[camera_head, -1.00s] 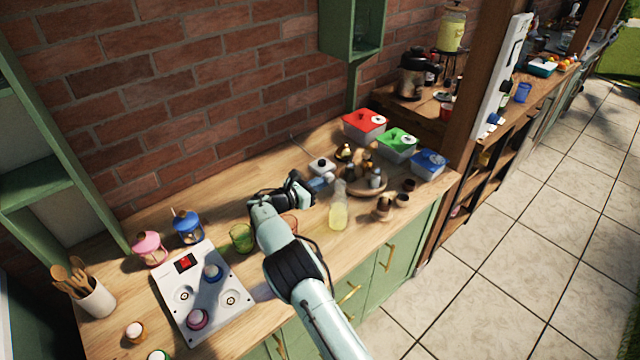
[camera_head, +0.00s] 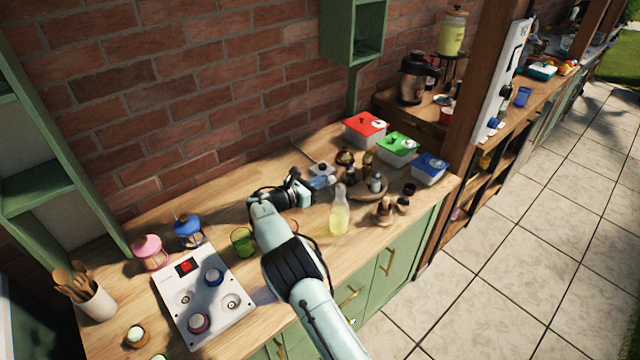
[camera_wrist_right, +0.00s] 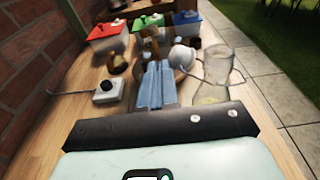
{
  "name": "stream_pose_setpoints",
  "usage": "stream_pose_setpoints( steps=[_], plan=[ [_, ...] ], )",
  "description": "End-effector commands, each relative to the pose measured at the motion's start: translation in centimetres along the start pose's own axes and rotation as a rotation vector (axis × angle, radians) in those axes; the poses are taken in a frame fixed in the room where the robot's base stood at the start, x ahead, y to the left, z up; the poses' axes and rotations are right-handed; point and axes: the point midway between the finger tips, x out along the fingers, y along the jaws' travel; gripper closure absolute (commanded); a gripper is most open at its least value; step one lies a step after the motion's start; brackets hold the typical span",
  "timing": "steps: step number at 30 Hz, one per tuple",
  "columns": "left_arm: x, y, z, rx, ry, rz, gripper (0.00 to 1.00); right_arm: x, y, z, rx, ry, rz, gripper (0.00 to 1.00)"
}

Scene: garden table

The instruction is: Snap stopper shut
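A clear glass bottle with yellow liquid (camera_head: 340,214) stands upright on the wooden counter, right of my right gripper. In the right wrist view the bottle (camera_wrist_right: 213,76) is at the right, with thin wire at its sides. My left gripper is not in view.
A round wooden tray (camera_head: 372,192) with small bottles and a white box with a black knob (camera_head: 321,169) are behind the gripper. Red (camera_head: 366,128), green (camera_head: 398,148) and blue (camera_head: 430,167) lidded containers stand at the back right. A green glass (camera_head: 242,241) stands left of my arm.

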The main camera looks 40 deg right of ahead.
Motion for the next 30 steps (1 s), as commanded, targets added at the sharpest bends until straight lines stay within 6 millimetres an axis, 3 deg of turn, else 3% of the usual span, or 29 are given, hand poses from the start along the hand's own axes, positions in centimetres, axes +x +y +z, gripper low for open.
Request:
stream_pose_setpoints(
  steps=[30],
  plan=[
    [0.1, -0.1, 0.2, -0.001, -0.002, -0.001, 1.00, -0.3, -0.8, 1.7, -0.001, 0.000, 0.001, 1.00]
  ],
)
